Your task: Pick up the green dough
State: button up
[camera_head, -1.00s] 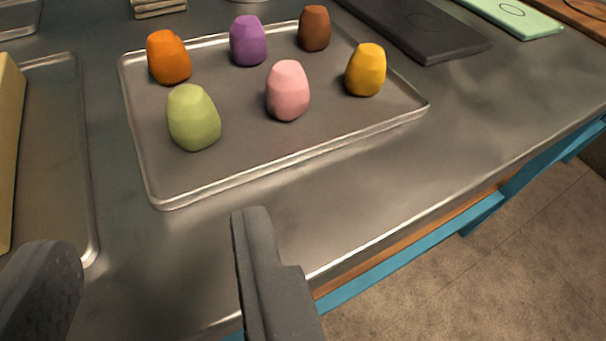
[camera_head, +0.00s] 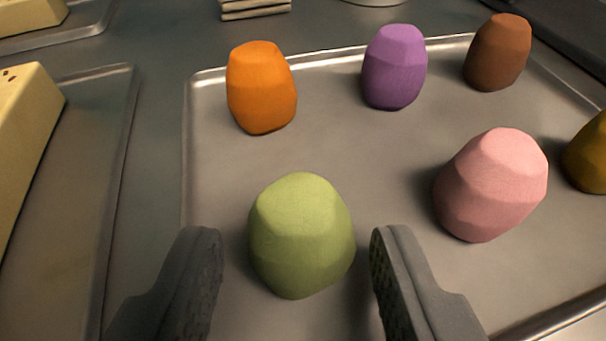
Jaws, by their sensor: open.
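The green dough (camera_head: 302,236) is a rounded, faceted lump standing on a metal tray (camera_head: 225,185). My gripper (camera_head: 293,255) is open, with one dark finger on each side of the green dough in the picture. A narrow gap shows between the dough and each finger. I cannot tell how far down the fingers reach beside it.
The pink dough (camera_head: 490,185) stands right of my right finger. The orange (camera_head: 261,88), purple (camera_head: 394,67) and brown (camera_head: 497,52) doughs stand farther back. A yellow dough (camera_head: 590,158) is cut off at the right edge. A yellow block (camera_head: 25,135) lies on another tray (camera_head: 120,150) at left.

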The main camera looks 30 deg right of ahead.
jog(key=shift+x, duration=0.9)
jog(key=shift+r, duration=0.15)
jog(key=c, duration=0.7)
jog(key=shift+c, duration=0.2)
